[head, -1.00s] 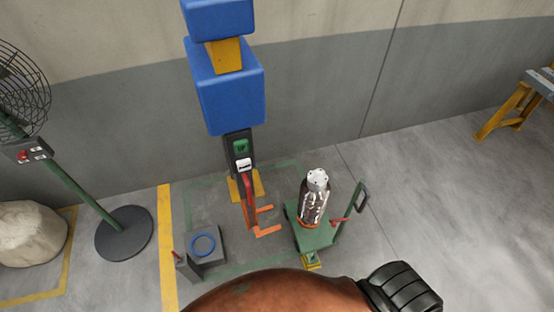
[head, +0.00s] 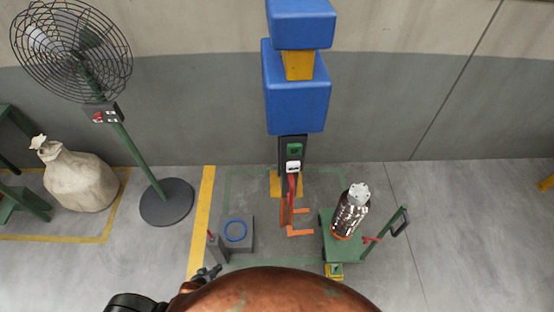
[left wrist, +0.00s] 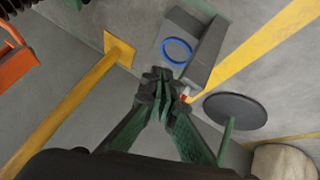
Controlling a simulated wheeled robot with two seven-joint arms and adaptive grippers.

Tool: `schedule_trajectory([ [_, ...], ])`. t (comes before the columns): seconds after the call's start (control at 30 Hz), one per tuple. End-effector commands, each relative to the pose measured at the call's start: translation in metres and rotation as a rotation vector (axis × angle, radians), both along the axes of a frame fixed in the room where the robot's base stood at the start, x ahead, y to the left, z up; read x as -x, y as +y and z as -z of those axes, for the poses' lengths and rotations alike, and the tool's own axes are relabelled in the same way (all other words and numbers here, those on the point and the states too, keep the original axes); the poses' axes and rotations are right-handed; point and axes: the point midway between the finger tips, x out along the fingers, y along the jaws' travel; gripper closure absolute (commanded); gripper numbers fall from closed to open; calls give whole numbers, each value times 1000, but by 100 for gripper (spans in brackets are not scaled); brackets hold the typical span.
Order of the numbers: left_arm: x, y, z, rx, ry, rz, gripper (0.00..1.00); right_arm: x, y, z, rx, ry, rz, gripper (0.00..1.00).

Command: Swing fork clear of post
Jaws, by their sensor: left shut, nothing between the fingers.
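The orange fork (head: 300,232) sits low against the front of the post, just above the floor, its tines pointing right. The post carries big blue blocks (head: 297,95) above a dark control panel (head: 292,154), and its yellow foot (head: 279,184) shows behind the fork. The left wrist view shows a yellow post (left wrist: 62,122) and part of an orange piece (left wrist: 14,66) at the left edge. My left gripper (head: 209,272) is shut and empty, low beside the grey box, left of and apart from the fork. Its closed fingertips (left wrist: 160,76) show before the box. My right gripper is out of view.
A grey box (head: 240,248) with a blue ring (head: 235,231) stands left of the fork. A green cart (head: 345,248) with a silver canister (head: 350,212) stands to its right. A fan (head: 130,140) and sack (head: 78,180) are at left. Open floor lies at right.

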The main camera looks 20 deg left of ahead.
Motion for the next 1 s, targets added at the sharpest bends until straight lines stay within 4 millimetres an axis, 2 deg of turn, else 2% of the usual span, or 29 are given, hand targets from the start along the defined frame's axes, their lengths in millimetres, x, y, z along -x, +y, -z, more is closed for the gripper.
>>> schedule_trajectory([
  [0.03, -38, -2, -53, 72, -91, -49, 100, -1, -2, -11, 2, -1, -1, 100],
  [0.07, -57, -4, -81, 121, -139, -79, 100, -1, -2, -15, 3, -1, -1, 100],
  [0.1, -80, -10, -118, 191, -200, -113, 100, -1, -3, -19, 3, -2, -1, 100],
  [0.17, -111, -20, -179, 306, -288, -153, 100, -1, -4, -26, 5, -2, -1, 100],
  [0.2, -128, -29, -221, 386, -340, -171, 100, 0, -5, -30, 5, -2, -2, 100],
  [0.27, -148, -44, -283, 509, -409, -191, 100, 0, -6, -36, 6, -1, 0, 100],
  [0.3, -157, -54, -323, 593, -446, -196, 100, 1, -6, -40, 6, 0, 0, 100],
  [0.4, -168, -81, -414, 783, -513, -192, 100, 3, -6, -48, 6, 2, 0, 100],
  [0.5, -168, -104, -483, 935, -545, -174, 100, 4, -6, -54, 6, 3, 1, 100],
  [0.6, -164, -120, -528, 1039, -556, -156, 100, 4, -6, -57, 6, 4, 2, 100],
  [0.7, -161, -128, -550, 1092, -560, -146, 100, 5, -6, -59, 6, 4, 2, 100],
  [0.87, -172, -136, -557, 1111, -561, -144, 100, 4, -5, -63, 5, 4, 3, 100],
  [1.0, -196, -146, -558, 1110, -562, -143, 100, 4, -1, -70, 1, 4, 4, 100],
])
